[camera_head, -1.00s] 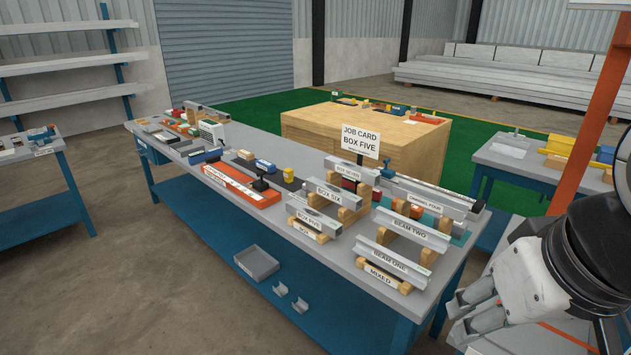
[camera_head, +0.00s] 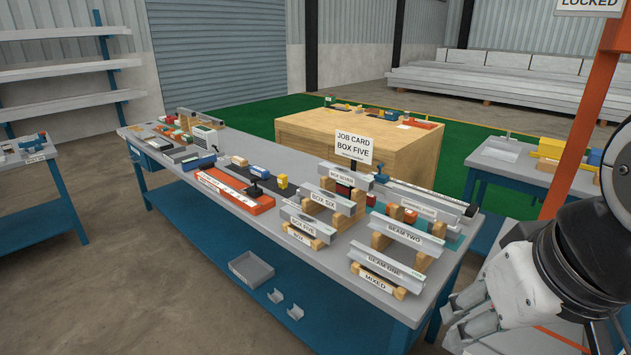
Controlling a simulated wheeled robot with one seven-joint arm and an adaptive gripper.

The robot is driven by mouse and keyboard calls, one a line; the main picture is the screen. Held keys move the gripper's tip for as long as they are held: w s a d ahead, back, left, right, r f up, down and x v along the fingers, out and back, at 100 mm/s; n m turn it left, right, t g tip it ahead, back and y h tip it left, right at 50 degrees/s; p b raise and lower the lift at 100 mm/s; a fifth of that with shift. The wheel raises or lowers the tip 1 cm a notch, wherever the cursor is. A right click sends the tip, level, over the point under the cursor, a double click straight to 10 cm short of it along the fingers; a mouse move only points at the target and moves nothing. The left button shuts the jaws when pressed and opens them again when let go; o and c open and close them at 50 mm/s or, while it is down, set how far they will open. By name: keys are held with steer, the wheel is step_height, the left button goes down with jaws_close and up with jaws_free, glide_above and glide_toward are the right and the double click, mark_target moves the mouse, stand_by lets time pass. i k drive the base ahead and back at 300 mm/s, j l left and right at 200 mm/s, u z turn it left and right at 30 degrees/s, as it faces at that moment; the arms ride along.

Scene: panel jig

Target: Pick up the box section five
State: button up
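The box section labelled BOX FIVE (camera_head: 303,221) is a short grey metal section. It lies on the low front tier of a wooden rack (camera_head: 325,241) near the front edge of the grey bench, above a BOX label. The section labelled BOX SIX (camera_head: 324,199) lies on a higher tier behind it, and BOX SEVEN (camera_head: 340,177) lies higher still. A job card sign (camera_head: 353,147) reading BOX FIVE stands behind the rack. My gripper (camera_head: 450,322) is at the lower right, apart from the box sections and beyond the bench's right end; its finger opening is unclear.
To the right, another wooden rack holds BEAM ONE (camera_head: 381,267) and BEAM TWO (camera_head: 404,234). An orange tray (camera_head: 232,190) lies left on the bench. A grey bin (camera_head: 252,268) sits on the blue lower shelf. An orange post (camera_head: 585,125) rises near my arm.

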mark_target(314, 227)
steer(key=i+j, duration=0.3)
steer(key=i, duration=0.15)
steer(key=i+j, duration=0.55)
steer(key=i, duration=0.3)
